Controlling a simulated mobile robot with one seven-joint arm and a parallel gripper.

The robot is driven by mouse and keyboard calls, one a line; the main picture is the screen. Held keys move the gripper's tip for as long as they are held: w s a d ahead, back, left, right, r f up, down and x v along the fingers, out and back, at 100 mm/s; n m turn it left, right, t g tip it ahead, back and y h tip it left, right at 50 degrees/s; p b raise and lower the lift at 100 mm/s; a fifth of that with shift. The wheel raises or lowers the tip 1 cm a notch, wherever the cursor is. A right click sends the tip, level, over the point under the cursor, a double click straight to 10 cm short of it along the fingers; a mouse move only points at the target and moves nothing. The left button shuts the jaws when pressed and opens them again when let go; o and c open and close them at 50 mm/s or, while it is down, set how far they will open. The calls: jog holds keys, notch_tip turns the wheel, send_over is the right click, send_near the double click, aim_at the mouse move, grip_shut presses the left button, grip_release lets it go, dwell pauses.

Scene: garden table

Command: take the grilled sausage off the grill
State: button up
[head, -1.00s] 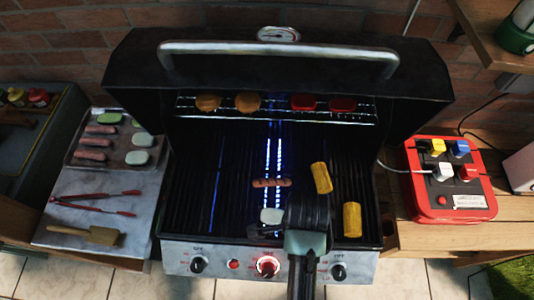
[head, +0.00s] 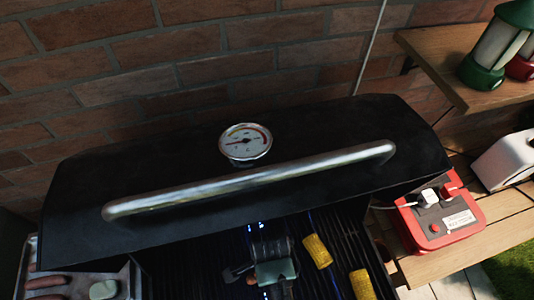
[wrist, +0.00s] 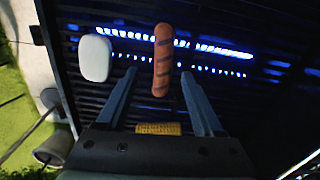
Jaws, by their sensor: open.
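The grilled sausage (wrist: 162,60), brown with dark char stripes, lies on the grill grate (wrist: 60,40) in the wrist view. My gripper (wrist: 158,74) is open and empty, its two fingers reaching toward the sausage on either side of its lower part. I cannot tell how far above the grate the fingertips are.
A white block (wrist: 94,58) lies left of the sausage. Corn pieces (head: 317,251) lie right of my arm. The raised lid (head: 300,150) with its handle (head: 250,183) stands behind the grate. A tray (head: 125,285) is at left, a red box (head: 425,235) at right.

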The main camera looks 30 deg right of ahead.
jog(key=shift+f, duration=1.65)
grip_shut()
